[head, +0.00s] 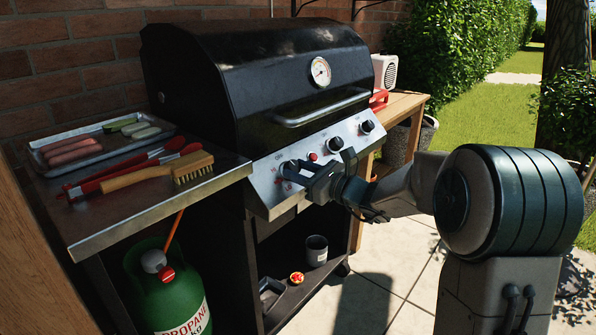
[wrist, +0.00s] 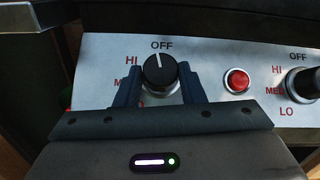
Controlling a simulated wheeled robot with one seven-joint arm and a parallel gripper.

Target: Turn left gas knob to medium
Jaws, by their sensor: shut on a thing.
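The left gas knob (wrist: 159,71) is black with a white pointer line. In the wrist view the line points up, close to the OFF mark and very slightly to its left. My gripper (wrist: 157,90) has one finger on each side of the knob and is shut on it. The HI mark shows left of the knob; MED and LO are partly hidden behind my left finger. In the head view my gripper (head: 294,172) reaches the left part of the grill's control panel (head: 265,183) and covers most of this knob.
A red button (wrist: 237,80) sits right of the knob, then another knob (wrist: 303,84). The head view shows the grill lid (head: 255,70) shut, with its handle (head: 322,108) above the panel. A side shelf holds a tray (head: 100,130) of food and a brush (head: 190,167).

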